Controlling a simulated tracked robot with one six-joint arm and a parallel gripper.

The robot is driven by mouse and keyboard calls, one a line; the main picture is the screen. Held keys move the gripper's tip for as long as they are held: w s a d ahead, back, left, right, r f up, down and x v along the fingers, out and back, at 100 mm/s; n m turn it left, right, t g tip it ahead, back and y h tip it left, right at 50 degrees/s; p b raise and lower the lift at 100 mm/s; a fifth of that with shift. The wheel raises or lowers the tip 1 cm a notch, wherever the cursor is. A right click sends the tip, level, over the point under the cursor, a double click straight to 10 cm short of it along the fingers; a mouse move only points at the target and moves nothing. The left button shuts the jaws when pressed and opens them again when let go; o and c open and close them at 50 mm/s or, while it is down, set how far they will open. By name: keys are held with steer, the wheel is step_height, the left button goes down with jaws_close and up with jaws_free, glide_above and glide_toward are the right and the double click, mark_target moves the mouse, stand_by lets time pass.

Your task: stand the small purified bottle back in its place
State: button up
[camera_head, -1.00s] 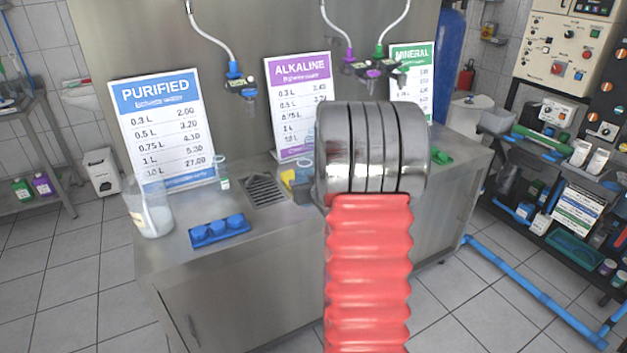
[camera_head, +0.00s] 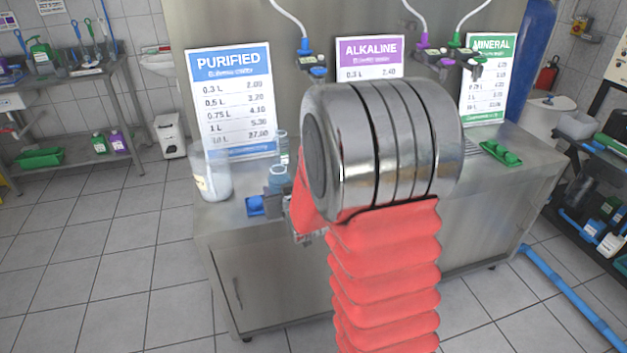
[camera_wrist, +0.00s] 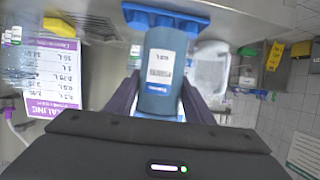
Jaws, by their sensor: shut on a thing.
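My gripper (camera_head: 279,192) is shut on a small translucent bluish bottle (camera_head: 279,173), seen partly behind my arm. In the wrist view, the bottle (camera_wrist: 160,68) with its white label sits between the two fingers (camera_wrist: 165,95). The blue holder (camera_head: 256,206) with round places lies on the steel counter, mostly hidden behind the gripper. In the wrist view, the holder (camera_wrist: 140,16) is at the bottle's far end, very close to it. I cannot tell whether the bottle touches the holder or is inside a place.
A large clear jug (camera_head: 212,176) stands just left of the holder. Another small clear bottle (camera_head: 283,147) stands behind, near the purified price board (camera_head: 232,103). A green holder (camera_head: 501,153) lies at the counter's right. Filling taps (camera_head: 312,67) hang above.

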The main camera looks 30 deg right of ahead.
steer(key=a+n+y, duration=0.2)
steer(key=a+y, duration=0.1)
steer(key=a, duration=1.5)
steer(key=shift+a+r+n, duration=0.25)
steer(key=shift+r+n, duration=0.05)
steer(key=shift+n, duration=0.1)
steer(key=shift+s+d, duration=0.1)
